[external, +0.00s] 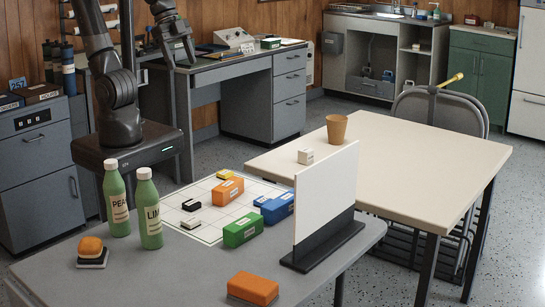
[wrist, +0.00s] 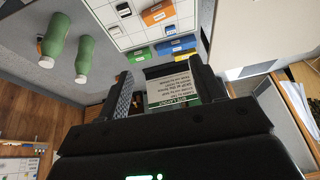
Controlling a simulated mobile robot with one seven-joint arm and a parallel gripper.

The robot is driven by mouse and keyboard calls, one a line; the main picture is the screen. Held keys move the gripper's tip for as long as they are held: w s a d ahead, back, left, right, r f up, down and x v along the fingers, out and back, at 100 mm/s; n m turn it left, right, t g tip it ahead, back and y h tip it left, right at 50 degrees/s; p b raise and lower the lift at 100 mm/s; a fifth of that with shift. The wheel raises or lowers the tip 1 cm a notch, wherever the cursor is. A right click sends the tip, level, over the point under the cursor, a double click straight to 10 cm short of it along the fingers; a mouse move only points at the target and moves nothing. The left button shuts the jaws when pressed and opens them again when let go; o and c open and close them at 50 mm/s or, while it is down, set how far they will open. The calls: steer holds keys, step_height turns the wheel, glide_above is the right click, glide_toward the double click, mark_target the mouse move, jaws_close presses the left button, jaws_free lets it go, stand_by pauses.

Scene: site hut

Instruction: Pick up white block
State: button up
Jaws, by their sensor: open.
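A small white block (external: 306,157) stands on the cream table, beside a brown cup. A second small white block with a dark part (external: 191,223) lies on the white grid sheet (external: 170,205) on the grey table. My gripper (external: 170,58) is raised at the upper left in the external view, well away from both, by the grey desk. In the wrist view my gripper (wrist: 165,90) is open. A panel with printed text shows between its fingers, and I cannot tell what it belongs to.
Two green bottles (external: 148,208), an orange block (external: 227,191), a green block (external: 243,230), a blue block (external: 277,207) and a white upright board (external: 325,195) stand on the grey table. The brown cup (external: 339,129) is close to the white block. The cream table's right side is clear.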

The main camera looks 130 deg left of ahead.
steer(key=w+a+f+g, duration=0.2)
steer(key=w+a+f, duration=0.1)
steer(key=w+a, duration=0.75)
steer(key=g, duration=0.3)
glide_above(306, 149)
step_height(306, 149, down, 26)
steer(key=shift+d+r, duration=0.1)
steer(key=shift+d, duration=0.05)
steer(key=shift+f, duration=3.1)
steer(key=shift+c, duration=0.2)
steer(key=c, duration=1.1)
